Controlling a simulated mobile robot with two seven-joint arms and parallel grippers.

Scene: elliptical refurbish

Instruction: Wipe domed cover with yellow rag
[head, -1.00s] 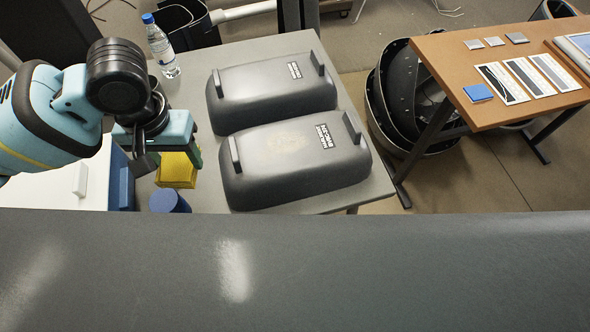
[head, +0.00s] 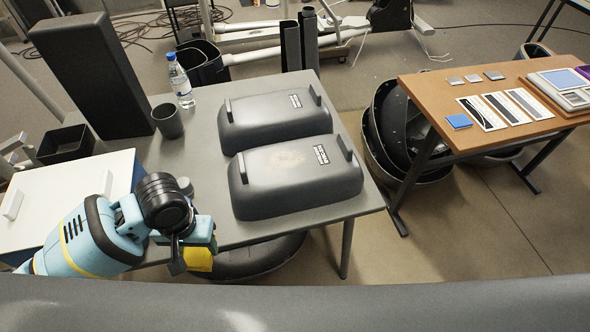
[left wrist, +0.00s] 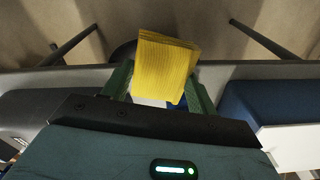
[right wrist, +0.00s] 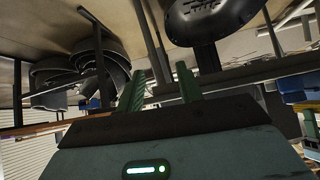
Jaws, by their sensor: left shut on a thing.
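Two dark grey domed covers with end handles rest side by side on a grey table. The near cover (head: 262,185) has a pale brownish smudge on its top; the far cover (head: 265,120) looks clean. My left gripper (head: 203,244) is shut on a folded yellow rag (head: 198,260), at the table's near edge, to the lower left of the near cover and apart from it. In the left wrist view the yellow rag (left wrist: 165,65) sticks out between the green fingers. My right gripper (right wrist: 162,88) shows only in the right wrist view; its fingers are apart and empty.
On the grey table (head: 350,205) stand a water bottle (head: 180,82), a dark cup (head: 168,121) and a tall dark box (head: 92,75). A white-topped box (head: 70,190) is at the left. A brown table (head: 430,100) with cards and a device stands right, across a floor gap.

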